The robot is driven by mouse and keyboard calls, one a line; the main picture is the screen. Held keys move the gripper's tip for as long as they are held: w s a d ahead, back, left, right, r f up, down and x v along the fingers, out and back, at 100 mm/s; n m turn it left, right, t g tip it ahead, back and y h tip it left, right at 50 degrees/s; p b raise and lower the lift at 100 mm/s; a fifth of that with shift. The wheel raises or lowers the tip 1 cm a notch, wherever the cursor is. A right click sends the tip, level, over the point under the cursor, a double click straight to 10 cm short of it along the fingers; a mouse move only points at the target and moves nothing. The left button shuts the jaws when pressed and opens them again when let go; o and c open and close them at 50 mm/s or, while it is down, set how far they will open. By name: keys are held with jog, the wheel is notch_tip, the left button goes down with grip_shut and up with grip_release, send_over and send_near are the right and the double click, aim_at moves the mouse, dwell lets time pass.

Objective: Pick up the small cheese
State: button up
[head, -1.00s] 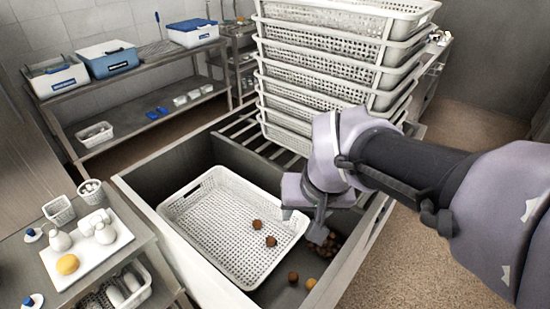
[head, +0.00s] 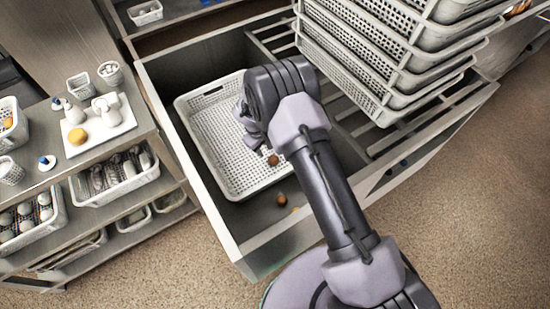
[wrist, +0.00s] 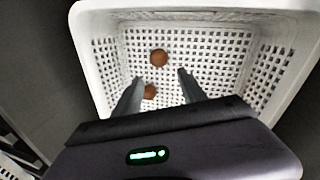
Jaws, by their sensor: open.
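No item is clearly recognisable as the small cheese. A yellow-orange round piece (head: 77,136) lies on a white board on the left counter. Two small brown balls lie in the white perforated basket (head: 190,102); one brown ball (head: 273,160) shows in the head view. In the wrist view one ball (wrist: 158,58) lies just beyond the fingertips and another (wrist: 150,92) lies beside the left finger. My gripper (head: 244,114) is above the basket, open and empty; its two fingers (wrist: 160,77) point down into it. The arm hides part of the basket.
Another brown ball (head: 281,200) and a partly hidden yellow bit (head: 295,210) lie in the basin outside the basket. A tall stack of baskets (head: 395,60) stands at the right. The left counter holds containers.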

aim_at(273, 159)
jog(key=b+x, duration=0.1)
jog(key=x, duration=0.5)
jog(key=shift+d+f+b, duration=0.1)
jog(key=shift+f+b, duration=0.3)
jog(key=b+x, duration=0.2)
jog(key=x, duration=0.3)
jog(key=shift+s+d+f, duration=0.1)
jog(key=shift+d, duration=0.1)
grip_shut()
